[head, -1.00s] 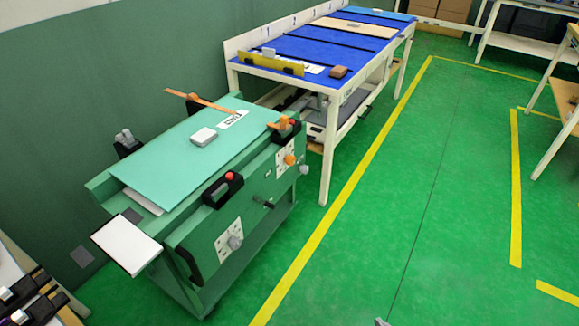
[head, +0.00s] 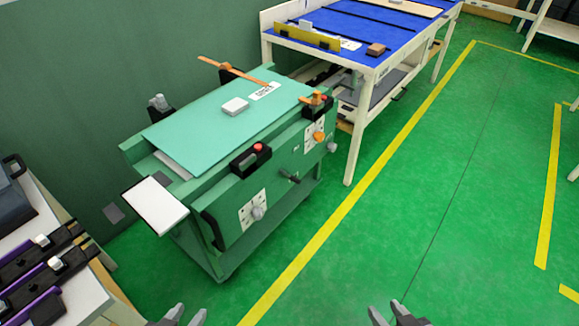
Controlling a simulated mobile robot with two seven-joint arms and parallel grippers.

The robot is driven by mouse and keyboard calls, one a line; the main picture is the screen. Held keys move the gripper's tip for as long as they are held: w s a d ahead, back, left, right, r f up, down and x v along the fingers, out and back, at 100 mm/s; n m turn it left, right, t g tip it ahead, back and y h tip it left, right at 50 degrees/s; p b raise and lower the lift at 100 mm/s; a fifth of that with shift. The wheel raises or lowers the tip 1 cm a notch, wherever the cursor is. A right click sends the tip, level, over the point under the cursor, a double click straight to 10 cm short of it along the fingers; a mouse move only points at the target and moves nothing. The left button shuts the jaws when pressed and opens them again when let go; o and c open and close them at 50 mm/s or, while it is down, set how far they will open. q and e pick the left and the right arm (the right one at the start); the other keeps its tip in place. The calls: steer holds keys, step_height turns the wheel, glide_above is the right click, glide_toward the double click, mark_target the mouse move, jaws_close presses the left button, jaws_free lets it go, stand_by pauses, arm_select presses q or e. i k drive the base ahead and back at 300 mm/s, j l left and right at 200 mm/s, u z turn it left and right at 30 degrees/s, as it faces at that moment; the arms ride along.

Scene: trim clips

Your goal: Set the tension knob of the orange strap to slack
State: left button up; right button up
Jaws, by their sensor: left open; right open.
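The orange strap (head: 232,71) lies over the far end of the green bench, with one end raised at the back and an orange piece (head: 312,98) at the front edge. An orange knob (head: 318,136) sits on a white dial plate on the bench's front face, below that piece. Its setting is too small to read. A grey knob (head: 257,212) sits on another dial plate nearer me. My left gripper (head: 184,316) and my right gripper (head: 392,311) show at the bottom edge, open and empty, well apart from the bench.
A blue-topped table (head: 350,40) stands behind. Another table (head: 88,295) with purple straps is at left. Green floor is clear at right.

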mark_target(318, 136)
steer(key=l+u, duration=0.1)
steer(key=u, duration=0.3)
steer(key=i+l+u, duration=0.1)
steer(key=u, duration=0.3)
steer(key=l+u, duration=0.1)
steer(key=u, duration=0.3)
steer(key=l+u, duration=0.6)
steer(key=l, duration=0.15)
steer(key=l+u, duration=0.25)
steer(key=l, duration=0.55)
steer(key=k+l, duration=0.1)
steer(key=l, duration=0.4)
steer(key=k+l, duration=0.1)
steer(key=l, duration=0.35)
steer(key=k+l, duration=0.1)
steer(key=l, duration=0.4)
steer(key=u, duration=0.05)
